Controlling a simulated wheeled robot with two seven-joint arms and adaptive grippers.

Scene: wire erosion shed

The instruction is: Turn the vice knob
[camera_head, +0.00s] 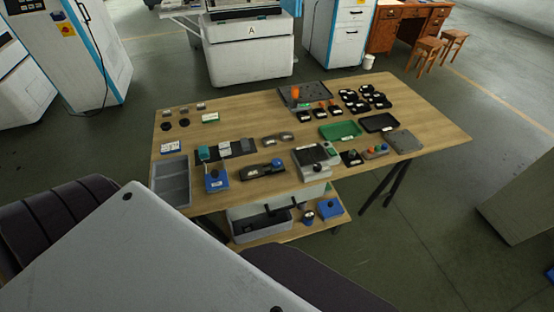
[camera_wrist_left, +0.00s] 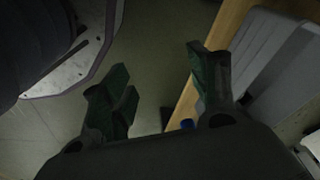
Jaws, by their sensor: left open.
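In the head view, a low dark elongated fixture (camera_head: 258,171) lies near the front middle of the table. A blue knob (camera_head: 277,162) sits at its right end. It looks like the vice, but it is too small to be sure. My left gripper (camera_wrist_left: 157,60) is open and empty in the left wrist view. Its two green-padded fingers are apart above the floor, beside the table's edge. No knob is between them. Neither gripper shows in the head view.
The wooden table (camera_head: 445,133) carries many small parts. A blue box (camera_head: 215,181) stands left of the dark fixture. A lower shelf (camera_head: 270,231) holds more things.

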